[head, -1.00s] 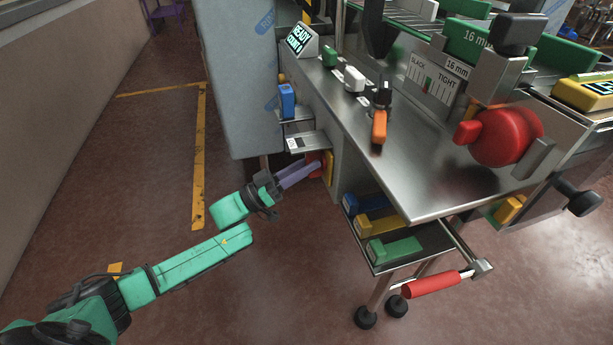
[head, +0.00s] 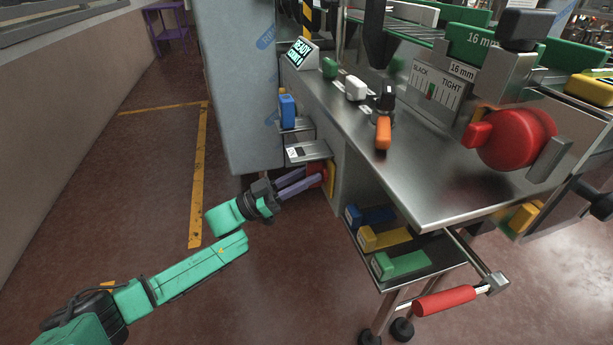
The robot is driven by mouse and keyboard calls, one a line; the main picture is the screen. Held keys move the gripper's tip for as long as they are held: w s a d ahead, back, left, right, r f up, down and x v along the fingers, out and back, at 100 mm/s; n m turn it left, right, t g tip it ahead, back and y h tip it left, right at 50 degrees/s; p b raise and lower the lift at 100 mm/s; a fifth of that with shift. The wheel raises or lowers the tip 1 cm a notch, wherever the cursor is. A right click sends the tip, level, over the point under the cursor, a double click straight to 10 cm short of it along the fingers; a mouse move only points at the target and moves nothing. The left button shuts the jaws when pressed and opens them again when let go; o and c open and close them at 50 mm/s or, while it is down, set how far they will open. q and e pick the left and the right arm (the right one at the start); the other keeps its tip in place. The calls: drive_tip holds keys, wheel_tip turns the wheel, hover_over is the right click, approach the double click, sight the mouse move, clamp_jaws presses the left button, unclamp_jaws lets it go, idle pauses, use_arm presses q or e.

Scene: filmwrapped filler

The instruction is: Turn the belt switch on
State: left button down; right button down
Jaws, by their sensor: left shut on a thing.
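A red knob (head: 315,168) with a yellow plate (head: 331,177) behind it sits low on the side of the machine, under a small metal shelf. It looks like the belt switch, but no label on it is readable. My left gripper (head: 318,179), with purple-grey fingers on a green arm, reaches it from the left and is shut on the red knob. The fingers hide part of the knob, so its exact turn position cannot be read. My right gripper is not in view.
The steel table (head: 440,190) overhangs to the right of the knob. A rack (head: 410,272) with blue, yellow and green blocks is below it. A blue block (head: 287,110) stands above the small metal shelf (head: 308,151). A display (head: 300,52) reads READY. Floor at left is clear.

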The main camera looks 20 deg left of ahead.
use_arm(q)
drive_tip(key=c, duration=0.6)
unclamp_jaws()
drive_tip(key=shift+c, duration=0.2)
drive_tip(key=v, duration=1.4)
drive_tip(key=shift+s+a+f+b, duration=0.15)
drive_tip(key=shift+a+f+b, duration=0.1)
drive_tip(key=shift+b, duration=0.05)
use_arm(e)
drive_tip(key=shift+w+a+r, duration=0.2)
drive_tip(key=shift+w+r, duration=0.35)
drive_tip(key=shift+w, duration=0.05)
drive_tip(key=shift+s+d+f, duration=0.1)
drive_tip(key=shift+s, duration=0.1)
